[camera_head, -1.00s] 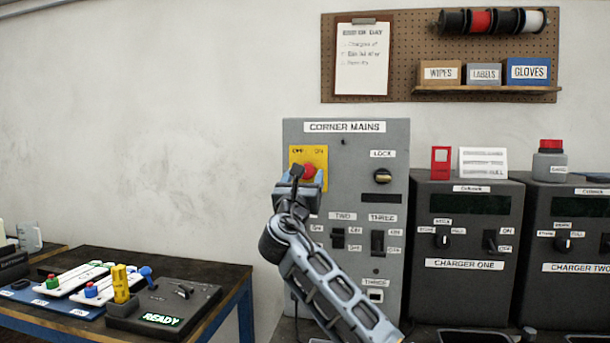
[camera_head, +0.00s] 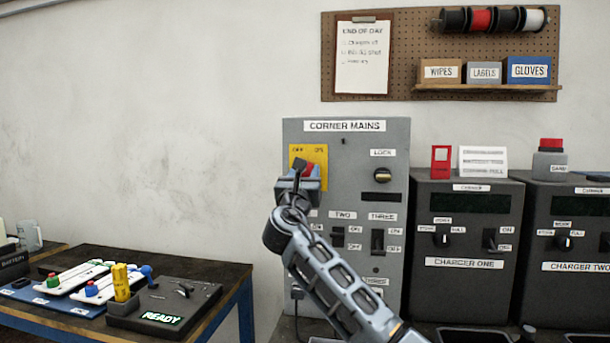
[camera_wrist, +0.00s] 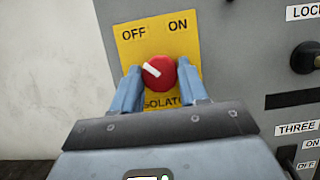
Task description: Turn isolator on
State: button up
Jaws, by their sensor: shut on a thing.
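The isolator (camera_wrist: 161,73) is a round red knob with a white pointer line on a yellow plate (camera_wrist: 130,52) marked OFF at the left and ON at the right. In the wrist view its white line tilts up and to the left, toward OFF. My gripper (camera_wrist: 160,88) is shut on the knob, one blue-grey finger at each side. In the head view my gripper (camera_head: 304,176) is at the plate and hides most of the knob. The plate is on the grey CORNER MAINS panel (camera_head: 290,135).
On the same panel are a LOCK knob (camera_head: 382,176) and the switches TWO (camera_head: 338,237) and THREE (camera_head: 377,240), close to my arm. CHARGER ONE (camera_head: 465,283) stands right of the panel. A dark bench (camera_head: 225,271) with a READY box (camera_head: 165,303) is at the left.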

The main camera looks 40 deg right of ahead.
jog(key=shift+c, duration=0.8)
jog(key=shift+f+m, duration=0.1)
jog(key=shift+m, duration=0.3)
jog(key=m+g+b, duration=0.1)
jog(key=m, duration=0.1)
jog(key=m+g+h+b, duration=0.1)
jog(key=m, duration=0.1)
jog(key=shift+w+a+h, duration=0.1)
jog(key=shift+h, duration=0.2)
jog(key=m+g, duration=0.2)
jog(key=m, duration=0.1)
jog(key=m+g+b, duration=0.1)
jog(key=m, duration=0.3)
jog(key=shift+m+g+b, duration=0.3)
jog(key=shift+g, duration=0.1)
jog(key=m, duration=0.2)
jog(key=m+g, duration=0.1)
jog(key=m, duration=0.1)
jog(key=m+g, duration=0.1)
jog(key=m, duration=0.1)
jog(key=shift+w+a+r, duration=0.1)
jog(key=shift+r, duration=0.2)
jog(key=shift+m+g+y+p, duration=0.4)
jog(key=shift+m+g+y, duration=0.4)
jog(key=shift+m, duration=1.2)
